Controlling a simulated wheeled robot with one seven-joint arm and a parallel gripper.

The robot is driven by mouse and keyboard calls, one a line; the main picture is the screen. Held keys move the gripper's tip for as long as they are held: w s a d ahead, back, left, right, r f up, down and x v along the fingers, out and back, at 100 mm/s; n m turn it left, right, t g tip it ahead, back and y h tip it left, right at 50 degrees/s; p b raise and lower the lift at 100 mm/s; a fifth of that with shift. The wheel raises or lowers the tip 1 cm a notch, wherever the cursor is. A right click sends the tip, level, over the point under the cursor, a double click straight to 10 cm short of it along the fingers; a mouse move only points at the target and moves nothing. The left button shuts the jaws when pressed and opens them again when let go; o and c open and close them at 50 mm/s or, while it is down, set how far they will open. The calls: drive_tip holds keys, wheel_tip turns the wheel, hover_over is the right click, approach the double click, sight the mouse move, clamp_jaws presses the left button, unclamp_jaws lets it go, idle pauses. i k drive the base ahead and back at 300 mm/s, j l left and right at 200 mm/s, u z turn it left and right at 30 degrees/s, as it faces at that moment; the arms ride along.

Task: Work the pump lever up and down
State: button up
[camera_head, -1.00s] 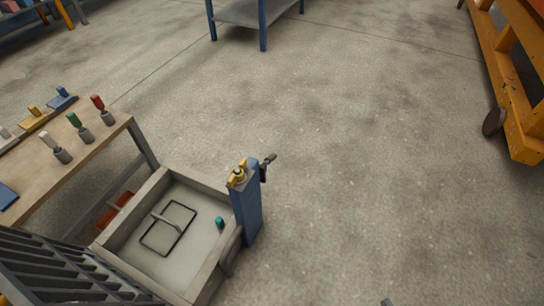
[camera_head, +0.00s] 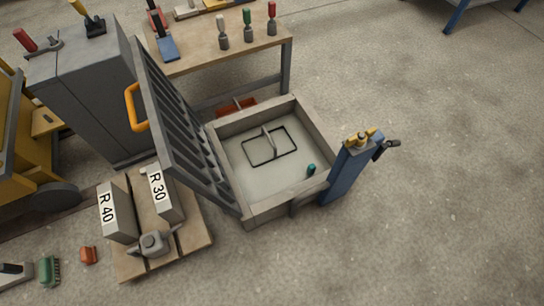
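A blue post (camera_head: 343,176) stands at the right corner of the open mould box (camera_head: 262,207). A yellow fitting (camera_head: 362,138) sits on its top. A short dark handle (camera_head: 386,147) sticks out from the top right side of the post, its outer end pointing right and slightly up. It is the most lever-like part on the post; I cannot tell for sure that it is the pump lever. My gripper is not in view, and nothing touches the handle.
A slatted dark lid (camera_head: 185,125) with an orange handle (camera_head: 137,108) stands raised at the box's left. A wooden pallet (camera_head: 190,248) holds blocks marked R 40 and R 30. A workbench (camera_head: 205,53) with small tools stands behind. The floor right of the post is clear.

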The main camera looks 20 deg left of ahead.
sight(393, 144)
drive_tip(key=i+l+u, duration=0.1)
drive_tip(key=u, duration=0.4)
drive_tip(key=l+u, duration=0.5)
drive_tip(key=i+l+u, duration=0.1)
drive_tip(key=l+u, duration=0.15)
drive_tip(key=l, duration=0.85)
drive_tip(key=l+u, duration=0.25)
drive_tip(key=l, duration=1.5)
